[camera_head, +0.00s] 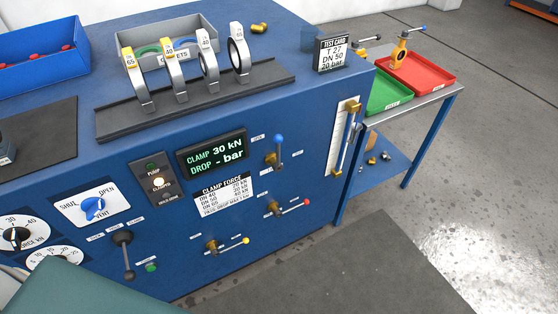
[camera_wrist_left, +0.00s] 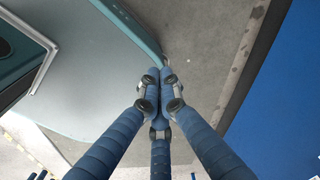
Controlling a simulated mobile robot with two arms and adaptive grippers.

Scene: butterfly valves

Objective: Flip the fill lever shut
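Three small valve levers stand on the blue bench front in the head view. The blue-knobbed lever (camera_head: 279,148) points up from its brass body. My right gripper is in neither view.
A display (camera_head: 212,152) reads clamp 30 kN and drop - bar. A blue SHUT/OPEN/VENT knob (camera_head: 93,208) and a black-knobbed lever (camera_head: 126,255) are left of the levers. A side table with a red tray (camera_head: 418,78) stands at the right. Floor in front is clear.

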